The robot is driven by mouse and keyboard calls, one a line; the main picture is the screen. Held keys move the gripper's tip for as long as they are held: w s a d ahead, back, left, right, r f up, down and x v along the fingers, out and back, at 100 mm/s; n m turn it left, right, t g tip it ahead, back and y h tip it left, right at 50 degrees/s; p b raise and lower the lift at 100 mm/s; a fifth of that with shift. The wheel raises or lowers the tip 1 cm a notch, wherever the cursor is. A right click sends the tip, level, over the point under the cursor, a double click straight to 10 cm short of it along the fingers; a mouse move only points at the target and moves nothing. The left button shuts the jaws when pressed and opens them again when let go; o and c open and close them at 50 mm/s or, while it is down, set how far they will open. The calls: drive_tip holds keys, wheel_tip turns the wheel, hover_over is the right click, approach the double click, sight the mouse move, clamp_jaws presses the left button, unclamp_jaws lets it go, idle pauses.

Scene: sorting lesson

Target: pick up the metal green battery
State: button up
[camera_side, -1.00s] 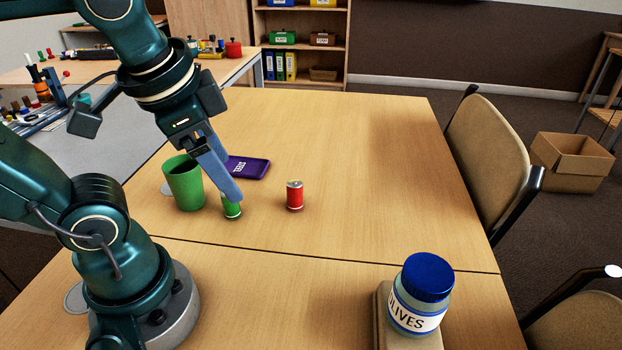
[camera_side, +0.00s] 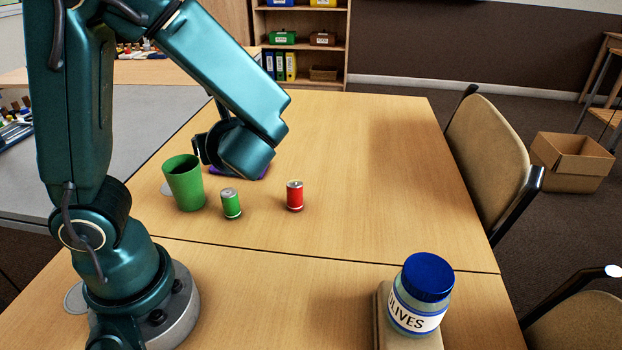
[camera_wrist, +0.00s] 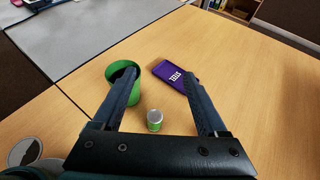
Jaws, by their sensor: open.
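The green battery (camera_side: 231,204) stands upright on the wooden table, with a silver top, just right of the green cup (camera_side: 184,184). In the wrist view the battery (camera_wrist: 155,121) shows between the fingers, low in the picture. My gripper (camera_wrist: 157,75) is open, with nothing held. One finger overlaps the green cup (camera_wrist: 112,73) in the wrist view; I cannot tell whether they touch.
A red battery (camera_side: 295,196) stands right of the green one. A flat purple case (camera_wrist: 175,77) lies beyond, mostly hidden by my arm in the side view. A jar labelled olives (camera_side: 420,294) sits on a block at the front right. The table's right side is clear.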

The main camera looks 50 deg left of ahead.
sight(230, 197)
wheel_tip(230, 197, down, 12)
drive_tip(key=shift+f, duration=0.25)
drive_tip(key=shift+x, duration=2.55)
drive_tip(key=shift+f, duration=0.1)
clamp_jaws()
